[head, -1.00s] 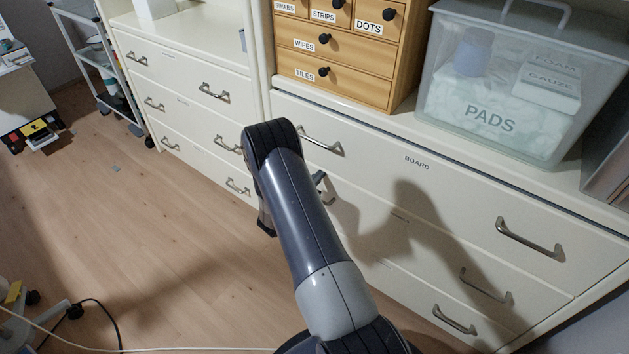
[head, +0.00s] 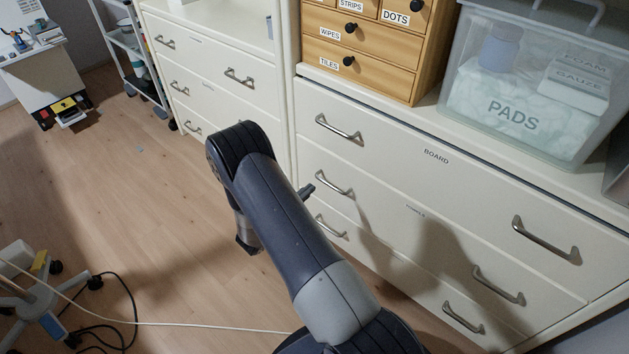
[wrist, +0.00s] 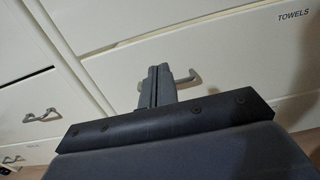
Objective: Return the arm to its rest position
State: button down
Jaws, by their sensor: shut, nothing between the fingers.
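My gripper (wrist: 157,85) shows in the wrist view with its two dark fingers pressed together and nothing between them. It points toward the white drawer fronts, with a drawer handle (wrist: 187,78) just behind the fingertips. I cannot tell how far apart they are. In the head view my arm reaches up from the bottom and bends at a dark joint, its far part hanging down in front of the cabinets. The fingers are not clearly seen there.
A white drawer cabinet (head: 400,185) marked BOARD stands at the right, carrying a wooden drawer box (head: 372,50) and a clear PADS bin (head: 525,90). A trolley (head: 135,60) stands at upper left. Cables (head: 110,310) lie at lower left. The wooden floor (head: 110,200) at left is mostly clear.

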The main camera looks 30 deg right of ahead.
aim_at(341, 161)
jog(key=shift+s+a, duration=0.1)
jog(key=shift+a, duration=0.1)
jog(key=x, duration=1.3)
jog(key=shift+d, duration=0.2)
